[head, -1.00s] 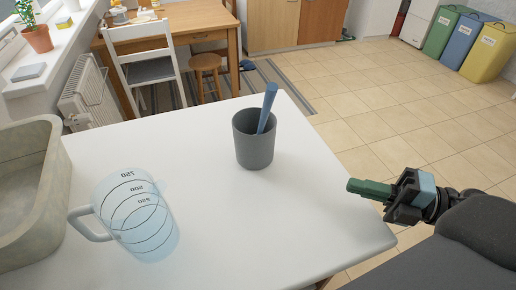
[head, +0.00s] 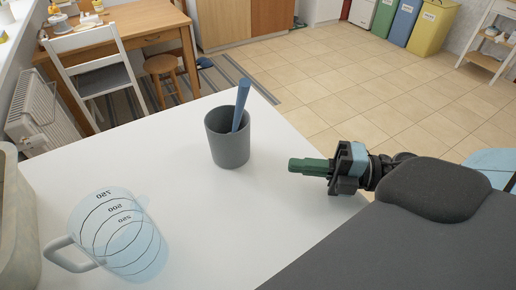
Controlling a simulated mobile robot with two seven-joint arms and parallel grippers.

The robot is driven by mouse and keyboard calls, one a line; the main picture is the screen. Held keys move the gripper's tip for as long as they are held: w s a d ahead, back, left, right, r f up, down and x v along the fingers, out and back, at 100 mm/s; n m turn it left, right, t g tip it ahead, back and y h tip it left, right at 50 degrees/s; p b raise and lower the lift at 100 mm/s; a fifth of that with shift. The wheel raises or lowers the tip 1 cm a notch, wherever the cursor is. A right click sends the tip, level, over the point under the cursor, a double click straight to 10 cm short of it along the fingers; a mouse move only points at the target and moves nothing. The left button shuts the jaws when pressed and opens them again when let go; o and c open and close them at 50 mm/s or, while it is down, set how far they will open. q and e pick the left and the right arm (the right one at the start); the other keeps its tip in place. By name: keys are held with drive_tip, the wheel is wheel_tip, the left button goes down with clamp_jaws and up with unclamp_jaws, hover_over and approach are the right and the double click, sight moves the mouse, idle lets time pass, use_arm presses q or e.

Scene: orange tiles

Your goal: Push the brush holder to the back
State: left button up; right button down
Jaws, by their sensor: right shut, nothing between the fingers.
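The brush holder (head: 228,146) is a dark grey cup standing upright on the white table (head: 180,200), near its far edge. A blue brush handle (head: 241,104) sticks up out of it and leans against the rim. My right gripper (head: 292,165), with green fingers, is shut and empty. It is to the right of the holder, above the table, with its fingertips pointing left at the cup and a visible gap between them. My left gripper is not in view.
A clear measuring jug (head: 122,238) stands at the front left of the table. A stone-like basin (head: 12,225) is at the left edge. The table around the holder is clear. A white chair (head: 95,75) stands beyond the far edge.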

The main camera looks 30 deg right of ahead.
sight(238, 148)
drive_tip(key=x, duration=0.4)
drive_tip(key=shift+r, duration=0.1)
drive_tip(key=shift+x, duration=1.2)
drive_tip(key=shift+w+a+p, duration=0.1)
drive_tip(key=shift+w+p, duration=0.3)
drive_tip(key=shift+w, duration=1.5)
drive_tip(key=shift+w, duration=0.1)
